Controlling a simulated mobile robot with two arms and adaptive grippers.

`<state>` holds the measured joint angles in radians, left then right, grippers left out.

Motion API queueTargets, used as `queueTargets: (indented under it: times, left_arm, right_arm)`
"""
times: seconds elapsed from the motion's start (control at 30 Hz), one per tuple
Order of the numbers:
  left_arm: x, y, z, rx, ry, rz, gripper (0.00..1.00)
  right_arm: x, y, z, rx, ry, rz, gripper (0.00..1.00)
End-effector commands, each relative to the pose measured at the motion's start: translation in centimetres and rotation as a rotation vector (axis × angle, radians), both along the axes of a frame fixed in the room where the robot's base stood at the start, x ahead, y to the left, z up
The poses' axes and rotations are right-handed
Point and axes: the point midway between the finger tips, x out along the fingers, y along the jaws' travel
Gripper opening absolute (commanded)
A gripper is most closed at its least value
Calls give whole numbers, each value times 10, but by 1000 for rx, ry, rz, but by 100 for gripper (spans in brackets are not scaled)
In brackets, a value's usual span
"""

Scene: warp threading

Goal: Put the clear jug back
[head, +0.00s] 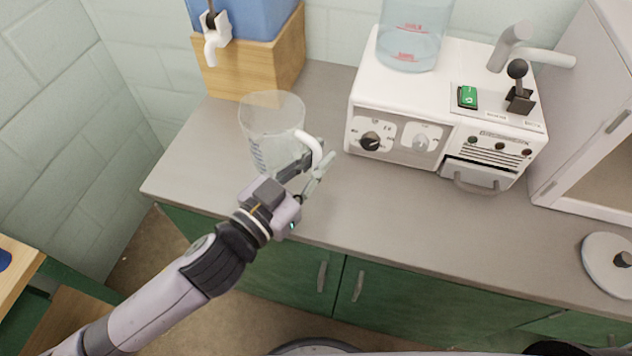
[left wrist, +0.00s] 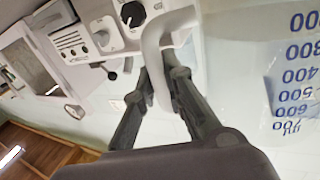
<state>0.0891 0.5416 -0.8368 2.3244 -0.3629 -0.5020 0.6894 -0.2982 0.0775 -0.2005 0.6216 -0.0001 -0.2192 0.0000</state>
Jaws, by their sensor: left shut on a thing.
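The clear jug (head: 268,122) is upright at the left part of the grey counter, below the wooden stand; I cannot tell whether its base touches the counter. Its white handle (head: 311,147) faces right. My left gripper (head: 316,168) is shut on this handle. In the left wrist view the handle (left wrist: 155,60) passes between the two fingers of the gripper (left wrist: 155,75), and the jug's wall with blue numbers (left wrist: 296,75) fills the right side. My right gripper is not in view.
A blue container with a white tap (head: 217,38) sits on a wooden stand (head: 262,66) behind the jug. A white machine (head: 400,165) with knobs and a clear vessel (head: 413,40) on top stands to the right. The counter (head: 400,208) in front of the machine is clear.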

Motion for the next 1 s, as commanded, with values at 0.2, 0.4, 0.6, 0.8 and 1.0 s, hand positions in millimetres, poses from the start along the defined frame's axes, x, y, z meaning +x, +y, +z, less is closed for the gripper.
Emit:
queueTargets:
  times: [0.2, 0.4, 0.6, 0.8, 1.0]
  left_arm:
    - [0, 0, -17, -2, -5, 1, 0]
    - [0, 0, -47, -1, -3, 2, 0]
    - [0, 0, -57, -2, -5, 1, 0]
    - [0, 0, -56, -2, -5, 1, 0]
    - [0, 0, -61, -1, 0, 1, 15]
  right_arm:
    - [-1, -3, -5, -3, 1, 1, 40]
    - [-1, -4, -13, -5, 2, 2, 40]
    - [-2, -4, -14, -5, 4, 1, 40]
    - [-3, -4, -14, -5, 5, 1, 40]
    - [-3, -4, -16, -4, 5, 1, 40]
